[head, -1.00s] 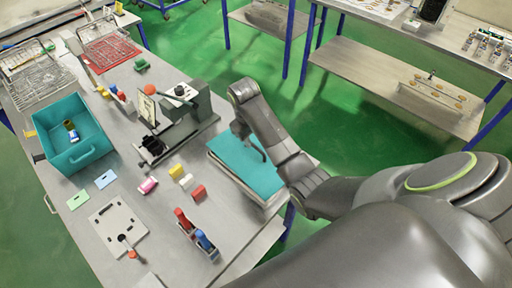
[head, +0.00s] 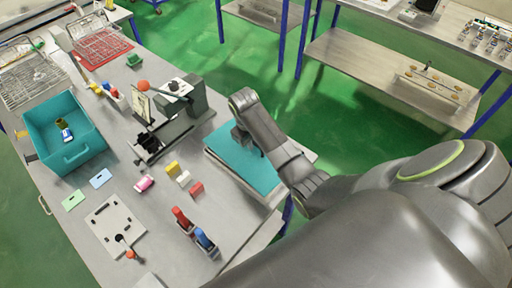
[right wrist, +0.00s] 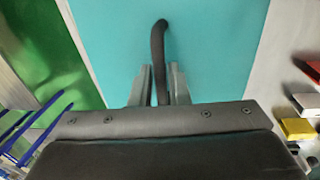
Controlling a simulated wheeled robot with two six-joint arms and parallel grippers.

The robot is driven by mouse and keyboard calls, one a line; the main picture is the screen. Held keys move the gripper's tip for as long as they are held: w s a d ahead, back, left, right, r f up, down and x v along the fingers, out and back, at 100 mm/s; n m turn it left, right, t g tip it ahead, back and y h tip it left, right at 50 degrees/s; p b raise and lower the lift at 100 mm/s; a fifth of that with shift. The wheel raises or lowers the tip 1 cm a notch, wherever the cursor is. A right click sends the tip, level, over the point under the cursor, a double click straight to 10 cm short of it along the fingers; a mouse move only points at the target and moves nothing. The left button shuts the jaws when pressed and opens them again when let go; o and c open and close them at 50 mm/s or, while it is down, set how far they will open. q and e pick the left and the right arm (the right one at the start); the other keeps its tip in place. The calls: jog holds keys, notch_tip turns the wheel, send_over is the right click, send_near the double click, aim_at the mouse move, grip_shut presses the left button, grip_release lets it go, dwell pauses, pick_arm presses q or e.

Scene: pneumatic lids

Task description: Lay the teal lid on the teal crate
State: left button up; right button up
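The teal lid (head: 245,160) is a flat panel with a dark arched handle (right wrist: 157,50). It lies level at the right edge of the table. My right gripper (right wrist: 160,82) is over the lid, one finger on each side of the handle. The gap between the fingers is narrow and the handle nearly fills it; I cannot tell whether they press on it. The teal crate (head: 84,153) stands open at the table's left, with a small yellow, blue and white item (head: 65,131) inside. My left gripper is not in view.
A grey press-like machine (head: 180,115) with an orange knob stands between crate and lid. Small yellow, pink and red blocks (head: 196,189), red and blue clamps (head: 205,240) and a white plate (head: 113,225) lie in front. Wire baskets (head: 103,47) stand at the back left.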

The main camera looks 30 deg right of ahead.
grip_shut()
jog(key=shift+r, duration=0.2)
jog(key=shift+r+p, duration=0.35)
jog(key=shift+r, duration=1)
